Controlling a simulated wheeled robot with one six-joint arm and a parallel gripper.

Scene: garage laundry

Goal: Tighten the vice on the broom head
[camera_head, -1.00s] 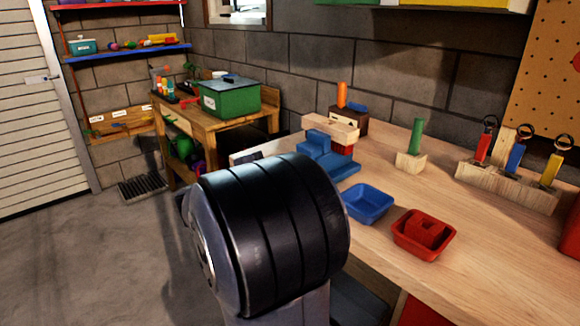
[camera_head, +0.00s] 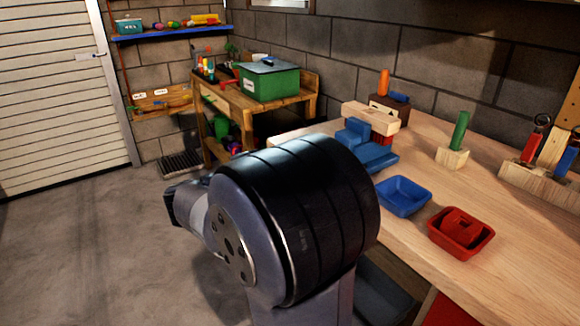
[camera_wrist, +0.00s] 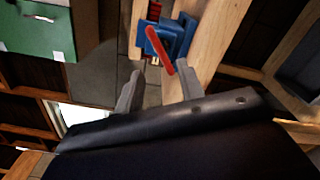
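The blue vice (camera_head: 368,152) stands at the near left end of the wooden workbench. The broom head (camera_head: 370,117), a pale wood block with red bristles below, lies at its jaws; I cannot tell how tightly it is held. In the wrist view the blue vice (camera_wrist: 178,38) shows with a red handle bar (camera_wrist: 158,47) slanting across its front. My gripper (camera_wrist: 160,85) is open, its two grey fingers apart, pointing towards the vice with the handle beyond the fingertips. Nothing is between the fingers. In the head view my arm hides the gripper.
On the workbench (camera_head: 500,225) are a blue tray (camera_head: 403,196), a red tray (camera_head: 461,233) and a green-handled block (camera_head: 459,132). A green box (camera_head: 268,80) sits on another table behind. The floor (camera_head: 90,250) at left is clear.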

